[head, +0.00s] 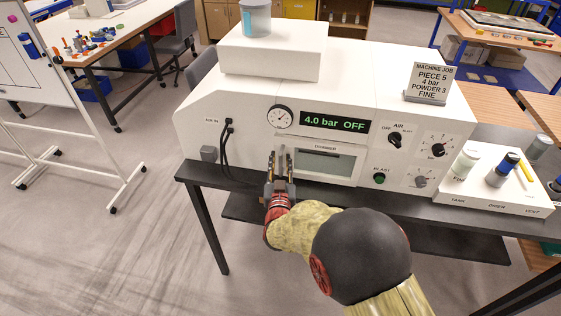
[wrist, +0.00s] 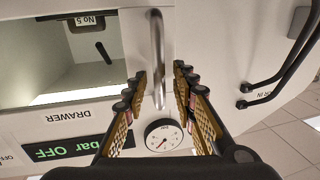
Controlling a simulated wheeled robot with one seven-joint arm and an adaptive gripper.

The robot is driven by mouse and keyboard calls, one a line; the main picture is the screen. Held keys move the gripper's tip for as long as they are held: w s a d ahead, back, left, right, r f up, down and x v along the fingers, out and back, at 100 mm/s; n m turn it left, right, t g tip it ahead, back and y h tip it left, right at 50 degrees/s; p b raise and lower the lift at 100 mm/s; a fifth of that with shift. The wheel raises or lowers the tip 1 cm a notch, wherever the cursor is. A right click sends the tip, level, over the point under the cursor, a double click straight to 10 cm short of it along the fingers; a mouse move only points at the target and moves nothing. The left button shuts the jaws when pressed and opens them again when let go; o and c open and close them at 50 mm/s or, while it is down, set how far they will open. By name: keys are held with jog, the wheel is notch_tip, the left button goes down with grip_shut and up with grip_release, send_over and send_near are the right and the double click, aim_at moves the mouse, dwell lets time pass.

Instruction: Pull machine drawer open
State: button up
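The white machine's drawer (head: 325,163) has a dark glass window and sits in the front panel below the lit display. In the wrist view the drawer front (wrist: 115,125) appears upside down with its label, and looks flush with the panel. A vertical metal bar handle (wrist: 157,40) stands at the drawer's edge beside the window. My gripper (wrist: 160,75) is open, with one finger on each side of the handle and a visible gap on both sides. In the head view my gripper (head: 280,163) is at the drawer's left end and hides the handle there.
The pressure gauge (head: 280,117) and the display (head: 335,123), reading 4.0 bar OFF, are just above. Black hoses (head: 226,145) hang left of my gripper. Knobs and a green button (head: 379,178) are right. A white rack (head: 490,185) with bottles stands farther right.

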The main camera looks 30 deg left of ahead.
jog(key=shift+w, duration=0.1)
jog(key=shift+c, duration=1.1)
jog(key=c, duration=0.4)
grip_shut()
